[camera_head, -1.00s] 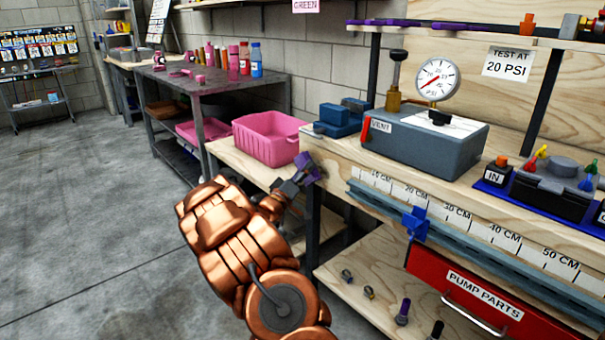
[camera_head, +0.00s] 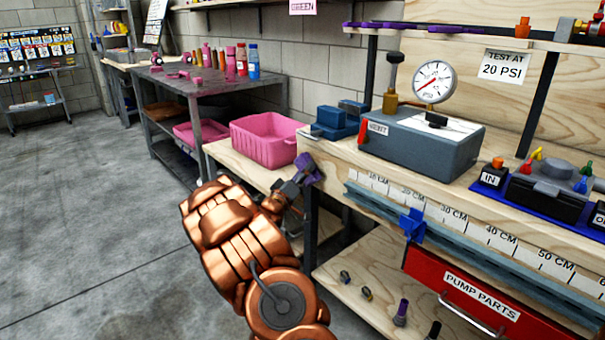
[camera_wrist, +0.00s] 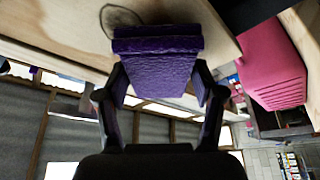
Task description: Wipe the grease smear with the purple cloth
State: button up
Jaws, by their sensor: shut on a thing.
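The purple cloth (camera_wrist: 157,62) is a thick folded pad held between the two fingers of my gripper (camera_wrist: 160,85) in the wrist view. In the head view the cloth (camera_head: 310,169) and my gripper (camera_head: 293,186) are at the left end of the pale wooden workbench (camera_head: 335,150), just below its top edge. A dark curved mark, which looks like the grease smear (camera_wrist: 120,12), shows on pale wood just beyond the cloth in the wrist view. The cloth hides part of that wood, and I cannot tell whether it touches it. I cannot make out the smear in the head view.
A pink bin (camera_head: 264,140) stands on a lower wooden surface beside the bench end. A blue vise-like block (camera_head: 337,120) and a grey gauge box (camera_head: 420,140) stand on the bench top. A blue clip (camera_head: 413,225) sits on the front rail. Floor at left is clear.

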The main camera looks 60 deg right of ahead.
aim_at(312, 177)
jog(key=shift+s+d, duration=0.1)
jog(key=shift+d, duration=0.35)
jog(key=shift+s+a, duration=0.3)
jog(key=shift+s, duration=0.55)
jog(key=shift+s+a, duration=0.3)
jog(key=shift+s, duration=0.55)
jog(key=shift+s+a+p, duration=0.2)
jog(key=shift+s+p, duration=0.05)
jog(key=shift+s, duration=0.75)
jog(key=shift+s+a+p, duration=0.2)
jog(key=shift+s+p, duration=0.05)
jog(key=shift+s, duration=0.7)
jog(key=shift+r, duration=0.1)
jog(key=shift+w+p, duration=0.1)
jog(key=shift+p, duration=0.3)
